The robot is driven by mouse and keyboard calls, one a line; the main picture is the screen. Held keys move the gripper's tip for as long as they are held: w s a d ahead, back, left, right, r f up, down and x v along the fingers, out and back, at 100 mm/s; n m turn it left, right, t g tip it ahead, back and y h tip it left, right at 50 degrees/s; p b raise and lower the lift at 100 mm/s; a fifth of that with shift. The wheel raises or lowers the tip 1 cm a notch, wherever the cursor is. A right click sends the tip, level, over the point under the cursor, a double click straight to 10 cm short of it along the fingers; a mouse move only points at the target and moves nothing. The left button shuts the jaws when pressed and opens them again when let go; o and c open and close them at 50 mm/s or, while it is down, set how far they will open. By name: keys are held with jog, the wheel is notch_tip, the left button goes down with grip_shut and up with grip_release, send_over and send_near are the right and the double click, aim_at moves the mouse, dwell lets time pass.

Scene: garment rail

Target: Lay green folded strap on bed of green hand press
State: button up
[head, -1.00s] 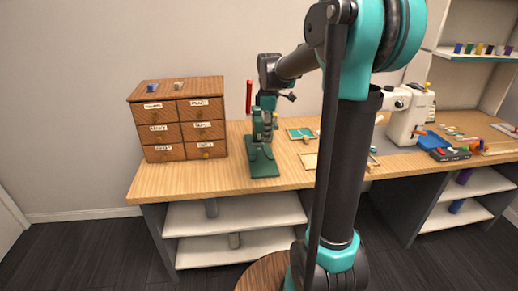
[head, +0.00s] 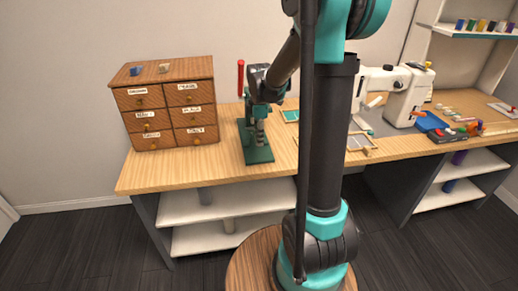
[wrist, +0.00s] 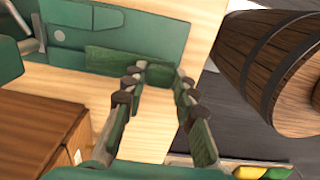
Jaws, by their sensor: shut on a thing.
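The green hand press (head: 256,152) stands on the wooden bench, its red lever (head: 241,78) raised at the left. Its flat green bed also shows in the wrist view (wrist: 150,32). My gripper (wrist: 160,78) is shut on the green folded strap (wrist: 120,61), a dark green strip between its fingertips. The strap lies close beside the edge of the bed in the wrist view; I cannot tell whether they touch. In the head view my gripper (head: 259,110) is in front of the press column, above the bed, and the strap cannot be made out there.
A wooden drawer cabinet (head: 168,108) stands left of the press. Frames (head: 361,141) and a white sewing machine (head: 405,95) are on the right. A strip of bare bench lies between cabinet and press.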

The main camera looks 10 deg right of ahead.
aim_at(259, 156)
jog(key=shift+f, duration=2.9)
jog(key=shift+f, duration=0.1)
jog(key=o, duration=1.1)
jog(key=shift+c, duration=0.2)
notch_tip(259, 156, up, 12)
jog(key=shift+s, duration=0.1)
jog(key=s+d+f+m+t, duration=0.2)
jog(key=s+f+m, duration=0.3)
jog(key=s+m, duration=0.4)
jog(key=s+d+f+m+t, duration=0.2)
jog(key=s+f+m, duration=0.3)
jog(key=s+m, duration=0.4)
jog(key=shift+s+f, duration=0.2)
jog(key=shift+s, duration=1)
